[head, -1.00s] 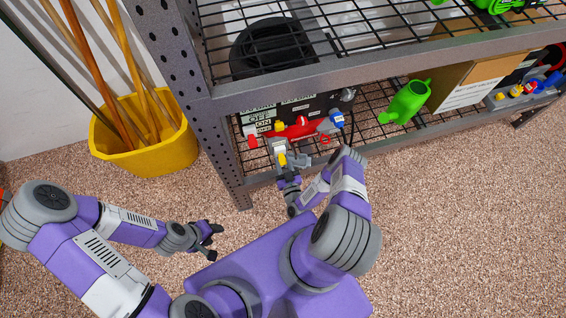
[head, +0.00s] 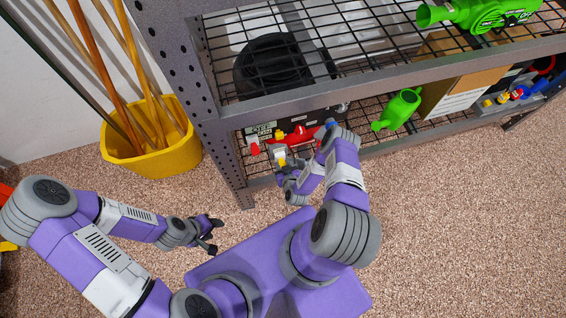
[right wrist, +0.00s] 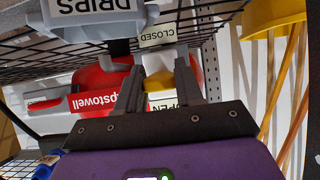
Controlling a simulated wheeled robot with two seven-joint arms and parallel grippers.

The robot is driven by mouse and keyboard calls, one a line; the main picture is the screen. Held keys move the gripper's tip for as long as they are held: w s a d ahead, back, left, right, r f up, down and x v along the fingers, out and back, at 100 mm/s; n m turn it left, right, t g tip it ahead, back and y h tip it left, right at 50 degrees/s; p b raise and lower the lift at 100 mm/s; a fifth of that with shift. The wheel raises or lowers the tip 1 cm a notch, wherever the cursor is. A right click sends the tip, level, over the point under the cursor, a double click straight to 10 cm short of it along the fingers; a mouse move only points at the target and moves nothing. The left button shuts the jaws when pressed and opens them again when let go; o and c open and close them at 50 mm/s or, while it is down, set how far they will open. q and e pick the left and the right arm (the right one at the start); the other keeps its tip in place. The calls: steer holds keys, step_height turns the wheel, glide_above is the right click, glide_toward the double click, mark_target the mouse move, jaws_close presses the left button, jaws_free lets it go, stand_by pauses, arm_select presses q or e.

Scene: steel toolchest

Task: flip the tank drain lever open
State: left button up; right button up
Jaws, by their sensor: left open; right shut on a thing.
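A yellow lever (right wrist: 158,82) is between my right gripper's fingers in the right wrist view, with an upside-down "CLOSED" label above it and an "OPEN" label below. The red tank (right wrist: 105,76) with a name strip is beside it on the lower shelf. My right gripper (right wrist: 160,88) is shut on the yellow lever. In the head view my right gripper (head: 284,168) is at the shelf's front edge, partly hidden by its own wrist. My left gripper (head: 214,237) is open and empty over the carpet, away from the shelf.
A grey "DRIPS" tray (right wrist: 80,28) is close to the fingers. The steel shelf post (head: 226,165) stands left of my right arm. A yellow bucket (head: 150,160) with poles is further left. A green watering can (head: 398,111) is on the lower shelf. Carpet in front is clear.

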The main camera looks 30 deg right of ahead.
steer(key=shift+w+r+g+y+p, duration=0.15)
steer(key=shift+r+g+p, duration=0.2)
steer(key=shift+g+p, duration=0.35)
steer(key=shift+s+r+g+y+p, duration=0.15)
steer(key=shift+r+g+p, duration=0.15)
steer(key=shift+g+p, duration=0.35)
steer(key=shift+w+g, duration=0.1)
steer(key=shift+g, duration=0.25)
steer(key=o, duration=1)
steer(key=shift+o, duration=0.2)
steer(key=p+v, duration=0.2)
steer(key=v, duration=0.5)
steer(key=shift+r, duration=0.2)
